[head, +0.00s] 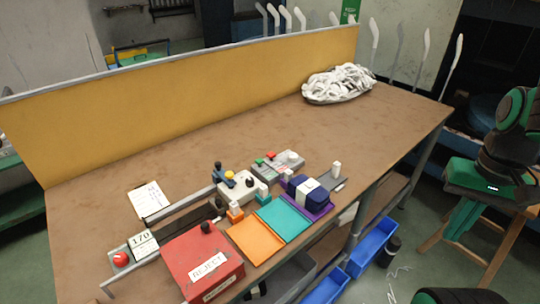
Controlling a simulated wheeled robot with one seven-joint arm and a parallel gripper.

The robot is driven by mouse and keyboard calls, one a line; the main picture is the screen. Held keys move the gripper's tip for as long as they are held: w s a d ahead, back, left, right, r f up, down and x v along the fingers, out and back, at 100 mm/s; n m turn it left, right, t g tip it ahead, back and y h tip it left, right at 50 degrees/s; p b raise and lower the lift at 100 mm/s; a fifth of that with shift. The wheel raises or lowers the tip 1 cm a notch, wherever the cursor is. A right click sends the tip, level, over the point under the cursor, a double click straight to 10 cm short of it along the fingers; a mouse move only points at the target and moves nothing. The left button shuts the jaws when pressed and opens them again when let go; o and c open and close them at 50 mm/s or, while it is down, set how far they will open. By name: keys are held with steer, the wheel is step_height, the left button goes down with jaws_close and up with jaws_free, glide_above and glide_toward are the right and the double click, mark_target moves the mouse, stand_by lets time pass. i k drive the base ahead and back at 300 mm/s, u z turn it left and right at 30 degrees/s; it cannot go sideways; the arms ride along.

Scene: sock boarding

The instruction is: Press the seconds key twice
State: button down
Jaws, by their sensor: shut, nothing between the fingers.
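I cannot make out which key is the seconds key; any lettering is too small to read. A low grey unit (287,168) on the bench carries a small green key (258,161), a red key (271,155) and a pale part. In front of it, a white unit (238,188) has a yellow knob (230,175), a dark blue piece (217,172) and a black knob.
A red REJECT box (205,265), an orange mat (257,240), a teal mat (284,218) and a dark blue bundle (306,192) crowd the front edge. A white pile (338,83) lies at the back right. A yellow panel (190,95) bounds the back; the bench middle is clear.

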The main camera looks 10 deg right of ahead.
mark_target(271, 154)
steer(key=z, duration=0.8)
steer(key=k, duration=1.15)
steer(key=u, duration=0.85)
steer(key=i, duration=1.05)
steer(key=z, duration=0.05)
